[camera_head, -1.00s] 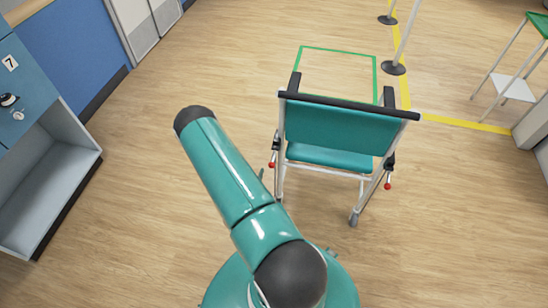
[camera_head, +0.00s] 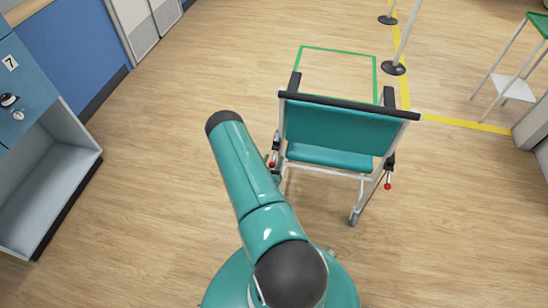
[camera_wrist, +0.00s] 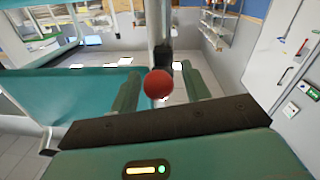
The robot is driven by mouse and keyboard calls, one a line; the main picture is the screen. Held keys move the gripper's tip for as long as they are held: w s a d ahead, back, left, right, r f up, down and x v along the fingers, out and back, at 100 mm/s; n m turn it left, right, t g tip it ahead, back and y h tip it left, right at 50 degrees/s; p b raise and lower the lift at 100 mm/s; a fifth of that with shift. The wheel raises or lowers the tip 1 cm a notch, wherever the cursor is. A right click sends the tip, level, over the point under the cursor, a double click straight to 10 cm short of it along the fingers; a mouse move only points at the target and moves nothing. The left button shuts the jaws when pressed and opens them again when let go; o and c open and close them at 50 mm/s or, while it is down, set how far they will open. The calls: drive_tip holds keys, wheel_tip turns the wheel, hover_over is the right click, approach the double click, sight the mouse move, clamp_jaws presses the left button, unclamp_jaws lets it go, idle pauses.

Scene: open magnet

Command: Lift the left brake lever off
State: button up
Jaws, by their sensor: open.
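The left brake lever ends in a red ball knob (camera_head: 271,165) at the left side of the teal wheelchair (camera_head: 340,130). In the wrist view the red knob (camera_wrist: 158,84) shows large, in front of a dark and grey upright post. My gripper (camera_wrist: 160,72) is open, with one teal finger on each side of the knob as seen from the wrist. I cannot tell how deep the knob sits between the fingers or whether they touch it. In the head view my arm hides most of the gripper. The right brake lever's red knob (camera_head: 388,186) hangs at the chair's right side.
The chair's teal panel (camera_wrist: 70,105) is close on the left in the wrist view. A green floor outline (camera_head: 335,47) lies beyond the chair. A grey-blue cabinet (camera_head: 45,190) stands at the left. Posts with dark bases (camera_head: 393,68) stand behind.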

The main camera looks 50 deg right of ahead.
sight(275, 153)
drive_tip(key=shift+x, duration=1.1)
drive_tip(key=shift+c, duration=0.5)
clamp_jaws()
drive_tip(key=shift+a+r+y, duration=0.1)
drive_tip(key=shift+r+y, duration=0.05)
drive_tip(key=shift+y, duration=0.15)
drive_tip(key=y, duration=0.1)
drive_tip(key=r+g+y, duration=0.1)
drive_tip(key=y, duration=0.2)
drive_tip(key=shift+a+r+g, duration=0.15)
drive_tip(key=shift+r+g, duration=0.1)
drive_tip(key=shift+g, duration=0.05)
drive_tip(key=shift+r+g+y, duration=0.3)
drive_tip(key=shift+y, duration=0.55)
drive_tip(key=shift+r+g+y, duration=0.25)
drive_tip(key=shift+g+y, duration=0.05)
drive_tip(key=shift+y, duration=0.55)
